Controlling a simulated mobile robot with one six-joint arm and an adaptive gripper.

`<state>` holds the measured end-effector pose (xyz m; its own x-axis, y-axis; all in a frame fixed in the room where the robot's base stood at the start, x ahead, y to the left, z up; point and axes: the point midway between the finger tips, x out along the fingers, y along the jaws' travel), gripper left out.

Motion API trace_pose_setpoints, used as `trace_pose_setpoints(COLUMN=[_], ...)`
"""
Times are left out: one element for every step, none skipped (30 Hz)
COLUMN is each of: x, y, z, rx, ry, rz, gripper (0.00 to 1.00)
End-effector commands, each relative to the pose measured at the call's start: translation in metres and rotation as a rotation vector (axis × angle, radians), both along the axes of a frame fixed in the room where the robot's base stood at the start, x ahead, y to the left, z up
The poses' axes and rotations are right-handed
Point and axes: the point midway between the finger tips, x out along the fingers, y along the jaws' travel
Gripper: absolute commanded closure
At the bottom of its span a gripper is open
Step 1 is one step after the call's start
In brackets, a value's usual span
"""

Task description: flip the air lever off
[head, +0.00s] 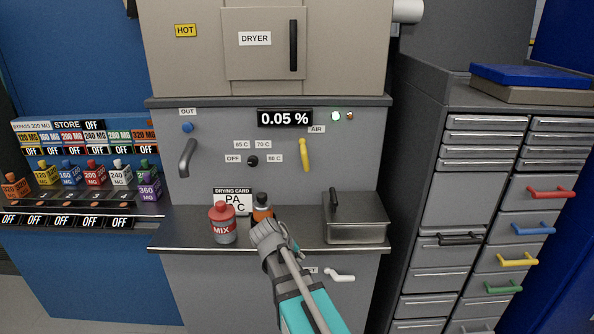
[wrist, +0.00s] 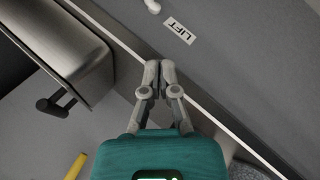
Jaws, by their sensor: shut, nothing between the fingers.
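The yellow air lever (head: 304,154) is on the grey dryer panel just below the AIR label (head: 316,129). It hangs nearly upright, its lower end slightly to the right. In the wrist view a yellow piece, likely this lever (wrist: 76,166), shows at the lower left edge, partly cut off. My gripper (head: 265,232) is over the shelf in front of the panel, below and to the left of the lever and apart from it. In the wrist view my gripper's fingertips (wrist: 160,68) are together with nothing between them.
A red-lidded MIX jar (head: 222,224) and an orange-banded bottle (head: 262,208) stand on the shelf left of and behind my gripper. A lidded metal box (head: 356,222) stands to the right. A white lever (head: 340,275) is below the shelf edge.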

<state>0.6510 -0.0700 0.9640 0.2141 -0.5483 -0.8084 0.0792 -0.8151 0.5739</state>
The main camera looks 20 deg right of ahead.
Motion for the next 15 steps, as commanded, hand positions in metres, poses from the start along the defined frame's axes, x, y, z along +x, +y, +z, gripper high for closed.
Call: trace_pose_setpoints(x=[0.013, 0.019, 0.027, 0.032, 0.038, 0.046, 0.051, 0.057, 0.065, 0.070, 0.076, 0.084, 0.089, 0.095, 0.102], y=[-0.003, -0.004, -0.007, -0.008, -0.009, -0.011, -0.012, -0.013, -0.014, -0.014, -0.015, -0.015, -0.014, -0.014, -0.013], z=[0.003, 0.006, 0.010, 0.013, 0.016, 0.021, 0.024, 0.028, 0.033, 0.037, 0.041, 0.046, 0.050, 0.054, 0.060], rx=[-0.048, -0.077, -0.115, -0.145, -0.175, -0.214, -0.242, -0.272, -0.311, -0.340, -0.370, -0.410, -0.439, -0.468, -0.508], ry=[-0.014, -0.022, -0.031, -0.039, -0.047, -0.057, -0.065, -0.072, -0.081, -0.087, -0.096, -0.104, -0.110, -0.117, -0.124], rz=[0.017, 0.027, 0.040, 0.050, 0.061, 0.074, 0.085, 0.096, 0.109, 0.120, 0.131, 0.146, 0.157, 0.171, 0.186], gripper=[1.00, 1.00, 1.00, 1.00, 1.00, 1.00, 1.00, 1.00, 1.00, 1.00, 1.00, 1.00, 1.00, 1.00, 1.00])
